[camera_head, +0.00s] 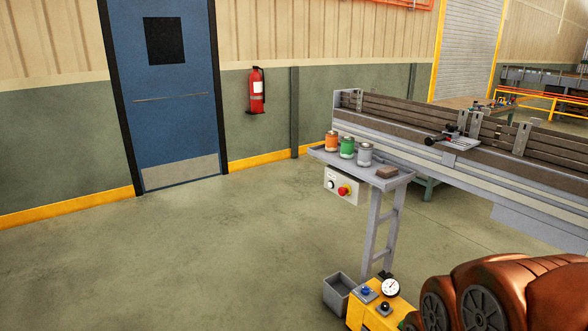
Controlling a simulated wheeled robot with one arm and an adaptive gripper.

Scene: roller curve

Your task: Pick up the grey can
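The grey can (364,154) stands upright on a small grey shelf (329,157) at the near side of the conveyor. It is the rightmost of three cans in a row. A green can (347,147) stands just left of it, and an orange can (331,141) is at the far left. A brown block (387,172) lies to the right of the grey can. My gripper is not visible in this view.
A conveyor (450,155) runs right behind the shelf. A control box (342,186) hangs under the shelf. A grey bin (338,291) and a yellow unit with a gauge (368,307) are low in front. Copper-coloured machinery (510,290) fills the bottom right. The floor at left is clear.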

